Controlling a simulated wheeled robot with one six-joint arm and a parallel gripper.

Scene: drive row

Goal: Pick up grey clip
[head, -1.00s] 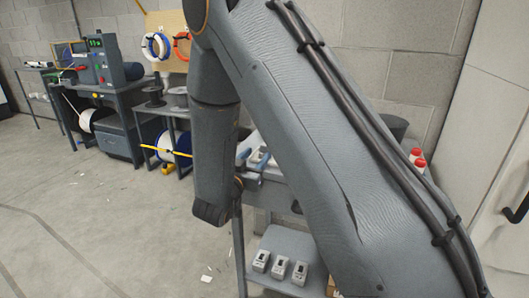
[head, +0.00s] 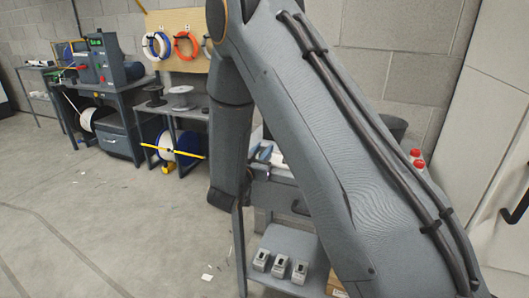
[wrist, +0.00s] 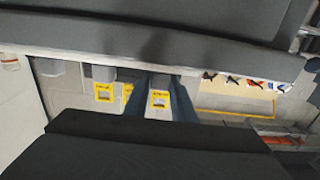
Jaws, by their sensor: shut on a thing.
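A grey cart has small grey blocks (head: 280,267) on its lower shelf (head: 290,241). Red-capped bottles (head: 415,158) stand to the right. A bench with instruments (head: 118,118) and cable spools (head: 181,99) stand at the left. The floor (head: 130,225) at front left is clear.

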